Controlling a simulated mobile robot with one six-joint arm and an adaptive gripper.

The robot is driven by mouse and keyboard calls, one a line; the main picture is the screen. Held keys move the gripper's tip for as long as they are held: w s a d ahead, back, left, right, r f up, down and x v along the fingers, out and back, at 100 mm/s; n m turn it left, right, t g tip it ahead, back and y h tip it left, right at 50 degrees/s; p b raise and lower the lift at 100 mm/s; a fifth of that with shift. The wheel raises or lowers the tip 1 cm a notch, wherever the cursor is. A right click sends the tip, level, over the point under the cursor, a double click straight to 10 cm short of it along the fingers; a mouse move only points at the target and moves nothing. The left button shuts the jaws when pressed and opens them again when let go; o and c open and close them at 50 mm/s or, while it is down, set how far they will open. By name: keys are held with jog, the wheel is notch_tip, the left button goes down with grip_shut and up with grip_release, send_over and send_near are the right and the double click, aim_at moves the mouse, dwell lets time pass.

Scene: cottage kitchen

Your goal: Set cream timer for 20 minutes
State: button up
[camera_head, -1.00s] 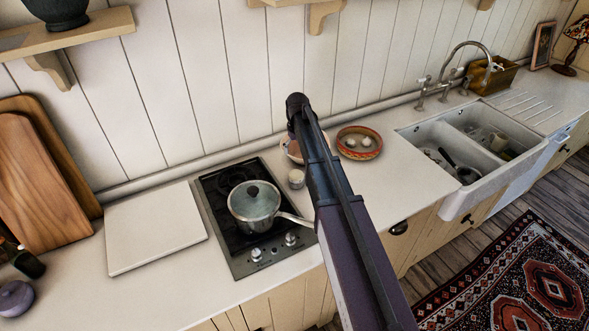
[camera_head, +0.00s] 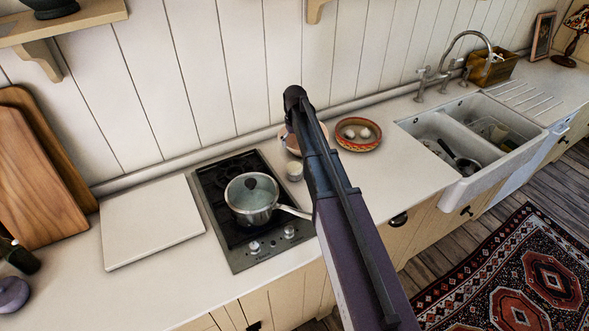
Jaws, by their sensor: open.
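A small cream round object (camera_head: 295,171), likely the cream timer, stands on the worktop just right of the hob and left of my arm. It is too small to read any dial or setting. My arm crosses the middle of the view from the bottom edge up to a dark joint. My gripper does not show.
A lidded pot (camera_head: 252,198) sits on the black hob (camera_head: 240,262), its handle reaching right towards my arm. A pinkish bowl (camera_head: 290,143) is partly behind my arm. A patterned bowl (camera_head: 343,143) holds pale eggs. A white board (camera_head: 150,222) lies left. The sink (camera_head: 470,183) is right.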

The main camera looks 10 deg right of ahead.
aim_at(295, 166)
jog(key=shift+f+b, duration=5.9)
jog(key=shift+f, duration=0.25)
jog(key=c, duration=0.8)
